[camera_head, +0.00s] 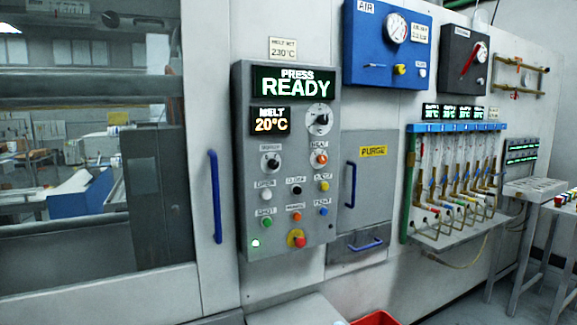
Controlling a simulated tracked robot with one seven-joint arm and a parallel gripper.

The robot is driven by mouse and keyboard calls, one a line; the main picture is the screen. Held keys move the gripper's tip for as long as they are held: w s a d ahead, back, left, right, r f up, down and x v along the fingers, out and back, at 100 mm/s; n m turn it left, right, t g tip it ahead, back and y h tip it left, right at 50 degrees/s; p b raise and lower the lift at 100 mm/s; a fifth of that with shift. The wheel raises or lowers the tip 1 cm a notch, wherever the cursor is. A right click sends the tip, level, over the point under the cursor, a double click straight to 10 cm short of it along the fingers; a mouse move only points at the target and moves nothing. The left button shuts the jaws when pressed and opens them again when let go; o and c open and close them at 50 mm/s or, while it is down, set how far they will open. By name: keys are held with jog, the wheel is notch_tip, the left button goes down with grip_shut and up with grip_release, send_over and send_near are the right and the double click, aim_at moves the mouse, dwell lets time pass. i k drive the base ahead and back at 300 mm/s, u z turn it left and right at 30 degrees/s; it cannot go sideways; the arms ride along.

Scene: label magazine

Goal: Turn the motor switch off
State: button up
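A grey control panel (288,200) is mounted on the machine in the middle of the view. A black rotary switch (270,161) on a light round plate sits at its middle left, under a small label that may read motor but is too small to be sure. Its exact pointer direction is hard to tell. Beside it to the right is an orange-red knob (319,160) under a label that looks like heat. Above that is a larger black dial (319,118). The upper display (292,84) reads PRESS READY and the lower one (270,121) MELT 20°C. My gripper is not in view.
Several coloured buttons and a red emergency button (298,240) sit below the switch. Blue handles stand left (215,196) and right (351,184) of the panel. A red bin (374,319) is at the bottom. The space before the panel looks clear.

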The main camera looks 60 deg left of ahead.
aim_at(273, 163)
jog(key=z, duration=0.45)
jog(key=i, duration=0.1)
jog(key=u, duration=2.6)
jog(key=k, duration=0.9)
jog(key=u, duration=0.15)
jog(key=i, duration=0.9)
jog(key=z, duration=0.1)
